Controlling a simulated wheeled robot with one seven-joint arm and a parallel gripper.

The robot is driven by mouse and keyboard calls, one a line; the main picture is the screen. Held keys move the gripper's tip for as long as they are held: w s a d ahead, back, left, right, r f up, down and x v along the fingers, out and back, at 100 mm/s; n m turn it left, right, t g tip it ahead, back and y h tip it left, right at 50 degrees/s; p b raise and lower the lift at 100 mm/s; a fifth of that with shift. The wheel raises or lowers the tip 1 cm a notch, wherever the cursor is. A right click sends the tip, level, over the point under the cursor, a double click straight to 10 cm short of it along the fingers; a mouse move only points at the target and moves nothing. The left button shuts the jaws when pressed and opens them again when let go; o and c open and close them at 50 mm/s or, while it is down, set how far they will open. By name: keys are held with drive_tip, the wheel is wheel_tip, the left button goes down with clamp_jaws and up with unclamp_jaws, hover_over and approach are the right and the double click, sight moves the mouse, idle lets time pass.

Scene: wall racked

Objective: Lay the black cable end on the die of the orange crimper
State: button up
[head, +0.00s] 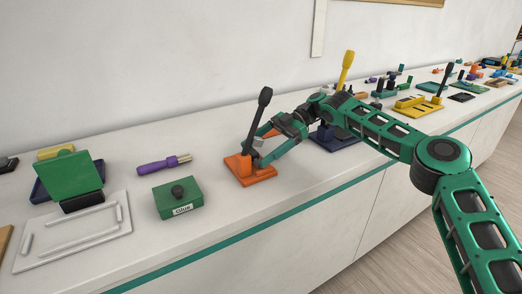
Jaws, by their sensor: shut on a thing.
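The orange crimper (242,168) stands on the counter near the middle of the head view, with a flat orange base. Its black lever (263,104) stands up, leaning slightly right. My gripper (257,150) reaches in from the right, at the crimper just above its base, behind or beside the lever. It is shut on a small dark thing, seemingly the black cable end (259,143), which is mostly hidden by the fingers and lever. The die is hard to make out, and I cannot tell whether the cable end touches it.
A green glue box (171,200) and a purple-handled tool (158,167) lie left of the crimper. A green block (68,174) and a white framed tray (60,262) are farther left. A dark blue crimper with a yellow lever (346,70) stands right, close behind my arm.

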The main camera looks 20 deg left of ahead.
drive_tip(key=shift+f, duration=0.45)
drive_tip(key=o, duration=1.1)
